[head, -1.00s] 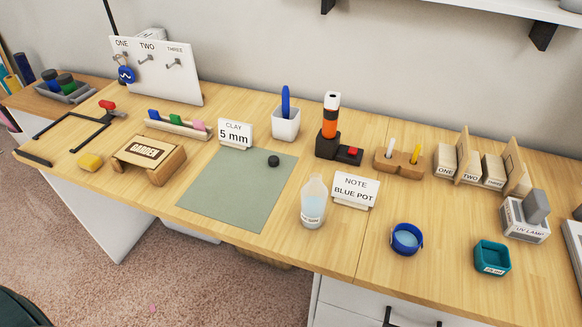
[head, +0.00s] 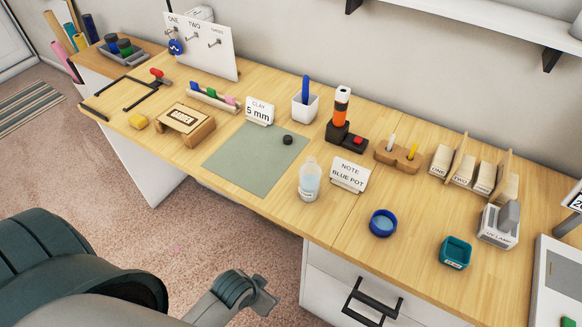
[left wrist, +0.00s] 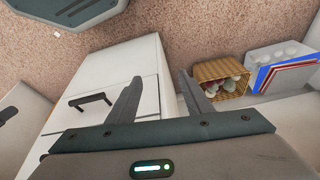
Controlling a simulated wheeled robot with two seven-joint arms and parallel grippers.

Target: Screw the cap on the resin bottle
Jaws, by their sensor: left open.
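The resin bottle (head: 309,182) is clear with pale blue liquid and stands upright on the bench, just off the mat's right corner. No cap shows on its top. A small black round cap (head: 287,140) lies on the green mat (head: 245,170), behind and left of the bottle. My left gripper (left wrist: 158,88) is open and empty in the left wrist view, with the floor and a white cabinet beyond its fingers. In the head view my left arm comes in at the lower left, in front of the bench and apart from the bottle. My right gripper is not in view.
The BLUE POT note (head: 349,173) stands close right of the bottle. A blue pot (head: 382,223), teal pot (head: 455,252) and UV lamp (head: 498,225) are farther right. The bench front is clear.

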